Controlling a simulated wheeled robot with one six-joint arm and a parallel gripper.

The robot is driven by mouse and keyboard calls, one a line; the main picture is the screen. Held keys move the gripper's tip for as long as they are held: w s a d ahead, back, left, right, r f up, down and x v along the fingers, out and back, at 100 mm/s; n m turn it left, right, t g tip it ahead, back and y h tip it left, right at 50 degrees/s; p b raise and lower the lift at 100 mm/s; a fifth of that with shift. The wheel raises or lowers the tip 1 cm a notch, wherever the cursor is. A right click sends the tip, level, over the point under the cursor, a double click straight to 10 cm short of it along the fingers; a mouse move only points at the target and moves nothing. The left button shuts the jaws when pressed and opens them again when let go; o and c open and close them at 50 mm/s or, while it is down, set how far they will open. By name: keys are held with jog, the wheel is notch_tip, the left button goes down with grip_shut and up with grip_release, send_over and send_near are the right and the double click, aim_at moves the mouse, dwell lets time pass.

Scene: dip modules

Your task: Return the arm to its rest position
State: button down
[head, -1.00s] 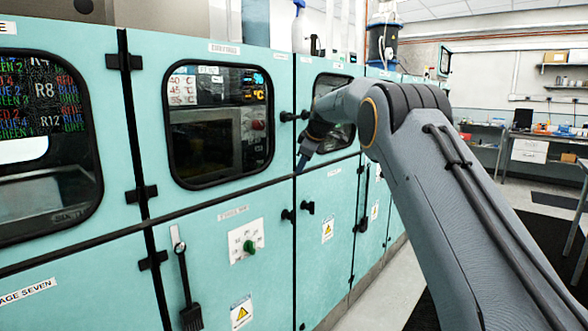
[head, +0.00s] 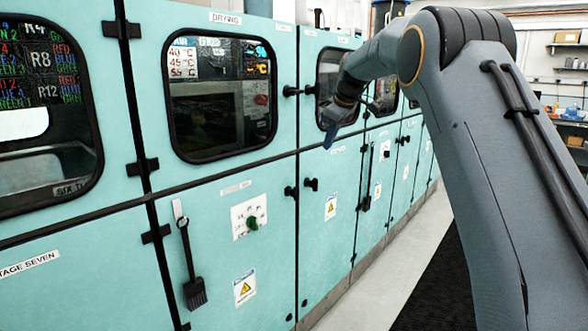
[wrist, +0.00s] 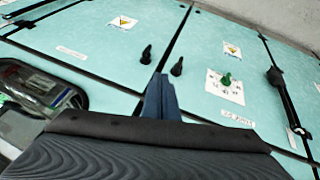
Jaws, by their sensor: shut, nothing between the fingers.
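My arm (head: 478,170) rises from the lower right of the head view and bends over at the top toward the teal cabinets. My gripper (head: 328,136) hangs at its end, pointing down in front of the cabinet row, below a window. In the wrist view my gripper (wrist: 160,98) shows as narrow blue fingers pressed together, with nothing between them. They appear in front of the teal doors, near two black latches (wrist: 147,54). The gap between the fingertips and the doors is hard to judge.
Teal cabinets with windows line the left and middle. A green knob (head: 252,223) and a hanging black brush (head: 190,265) are on the lower panels. A dark mat (head: 440,285) lies on the floor at right. Shelves (head: 570,48) stand at the far right.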

jog(key=s+d+f+m+g, duration=0.1)
jog(key=s+f, duration=0.7)
jog(key=s, duration=0.9)
jog(key=s+d+f+m+g+h, duration=0.1)
jog(key=s+f+m, duration=0.5)
jog(key=s, duration=1.1)
jog(key=s+d+f+m+g+h, duration=0.1)
jog(key=s+d+f+m+g, duration=0.2)
jog(key=s+f, duration=0.7)
jog(key=s+d+m, duration=0.1)
jog(key=s, duration=0.6)
jog(key=shift+s+d, duration=0.25)
jog(key=shift+s, duration=0.15)
